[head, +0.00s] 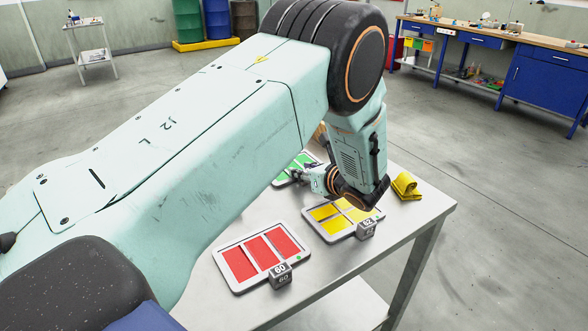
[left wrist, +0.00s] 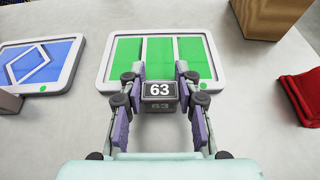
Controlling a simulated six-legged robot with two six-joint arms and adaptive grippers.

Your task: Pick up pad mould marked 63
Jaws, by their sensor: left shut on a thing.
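The pad mould marked 63 is a pale grey tray (left wrist: 106,62) with green panels. Its dark block (left wrist: 160,90), reading 63, is at the middle of its near edge. My left gripper (left wrist: 160,74) is shut on this block, one finger on each side. In the head view the green mould (head: 280,181) is partly hidden behind my left arm, with my left gripper (head: 318,179) at its right end. The mould appears to lie flat on the grey table; I cannot tell whether it is lifted. My right gripper is not in view.
On the table (head: 345,268) are a red mould (head: 236,289) with block 60 (head: 280,275), a yellow mould (head: 329,239) with block 62 (head: 366,230), and a yellow cloth (head: 406,186). The left wrist view shows a blue mould (left wrist: 72,60), wooden box (left wrist: 268,20) and red cloth (left wrist: 302,92).

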